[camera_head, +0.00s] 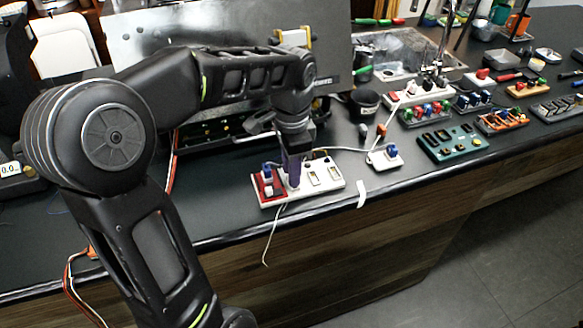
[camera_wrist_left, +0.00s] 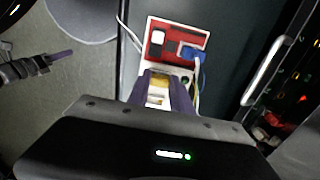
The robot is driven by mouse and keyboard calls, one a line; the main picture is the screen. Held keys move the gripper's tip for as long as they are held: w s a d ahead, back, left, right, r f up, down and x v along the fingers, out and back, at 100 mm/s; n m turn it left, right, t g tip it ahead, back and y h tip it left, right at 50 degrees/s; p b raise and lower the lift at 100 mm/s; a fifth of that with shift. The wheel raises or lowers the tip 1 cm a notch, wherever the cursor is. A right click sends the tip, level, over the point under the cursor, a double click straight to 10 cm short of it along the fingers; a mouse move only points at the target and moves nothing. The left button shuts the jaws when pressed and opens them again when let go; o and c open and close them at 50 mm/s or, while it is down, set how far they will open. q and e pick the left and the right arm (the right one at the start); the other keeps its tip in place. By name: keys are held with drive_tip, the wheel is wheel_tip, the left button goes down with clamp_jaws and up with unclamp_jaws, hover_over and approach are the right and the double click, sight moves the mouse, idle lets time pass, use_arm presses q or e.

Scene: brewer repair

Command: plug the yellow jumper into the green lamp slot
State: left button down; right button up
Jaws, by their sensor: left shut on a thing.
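A white board (camera_head: 325,186) lies near the front edge of the counter. My left gripper (camera_head: 293,180) points down at the board, just right of its red panel (camera_head: 266,196). In the left wrist view the purple fingers (camera_wrist_left: 164,92) are shut on a small yellow piece, the yellow jumper (camera_wrist_left: 160,82), over the board's white part. The fingers hide its lower end, so I cannot tell whether it sits in a slot. I cannot make out which slot is the green lamp's. My right gripper (camera_wrist_left: 60,57) shows at the left of the wrist view, apart from the board.
A small white box (camera_head: 384,160) stands right of the board. A green board (camera_head: 450,143) and several modules lie farther right. A dark cup (camera_head: 364,103) and metal panel stand behind. A white cable hangs over the front edge.

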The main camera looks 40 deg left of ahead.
idle(0.3)
use_arm(q)
drive_tip(key=c, duration=1.1)
unclamp_jaws()
wheel_tip(320, 180, up, 8)
drive_tip(key=shift+f, duration=0.15)
